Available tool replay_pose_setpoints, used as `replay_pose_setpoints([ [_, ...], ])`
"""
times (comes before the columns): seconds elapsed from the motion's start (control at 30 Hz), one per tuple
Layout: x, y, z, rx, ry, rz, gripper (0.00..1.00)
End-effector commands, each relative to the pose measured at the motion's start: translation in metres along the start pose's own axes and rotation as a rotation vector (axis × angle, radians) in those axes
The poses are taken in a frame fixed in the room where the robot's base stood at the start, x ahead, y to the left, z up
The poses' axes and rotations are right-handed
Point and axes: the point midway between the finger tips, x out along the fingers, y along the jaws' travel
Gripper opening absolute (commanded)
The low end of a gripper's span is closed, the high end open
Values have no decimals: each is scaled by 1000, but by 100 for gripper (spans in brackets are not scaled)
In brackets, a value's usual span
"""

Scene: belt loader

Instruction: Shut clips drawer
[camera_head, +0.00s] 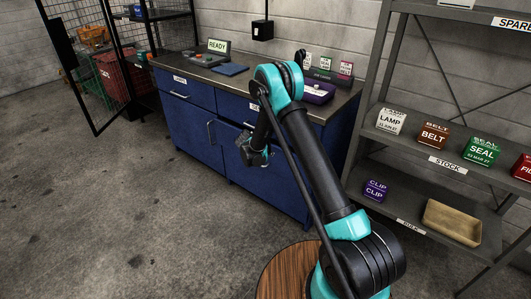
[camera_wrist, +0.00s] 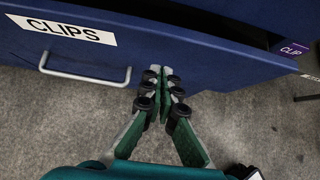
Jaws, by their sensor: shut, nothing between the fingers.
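The clips drawer (camera_wrist: 215,58) has a blue front with a white CLIPS label and a silver bar handle (camera_wrist: 88,76) in the wrist view. A dark gap behind the top of its front shows that it stands open. A purple clip box (camera_wrist: 292,48) shows at the gap's right end. My gripper (camera_wrist: 162,72) is shut and empty, with its fingertips at the drawer front's lower edge, right of the handle. I cannot tell whether they touch it. In the head view my gripper (camera_head: 257,156) is in front of the blue cabinet (camera_head: 190,115), and my arm hides much of the drawer.
A grey shelf rack (camera_head: 445,165) with labelled boxes and a tan tray (camera_head: 452,222) stands to the right. A mesh cage (camera_head: 98,65) with an open door is at the left. The concrete floor (camera_head: 110,220) in front of the cabinet is clear.

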Motion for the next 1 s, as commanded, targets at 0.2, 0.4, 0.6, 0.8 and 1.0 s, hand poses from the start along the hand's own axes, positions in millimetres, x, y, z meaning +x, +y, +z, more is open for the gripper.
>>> replay_pose_setpoints([
  [0.2, 18, -1, 21, 2, 0, -1, 0],
  [0.4, 23, 0, 26, 0, 0, -1, 0],
  [0.6, 23, 0, 26, 0, 0, -1, 0],
  [0.8, 29, 0, 32, 1, 1, -2, 0],
  [1.0, 53, -1, 56, 2, 0, -2, 0],
])
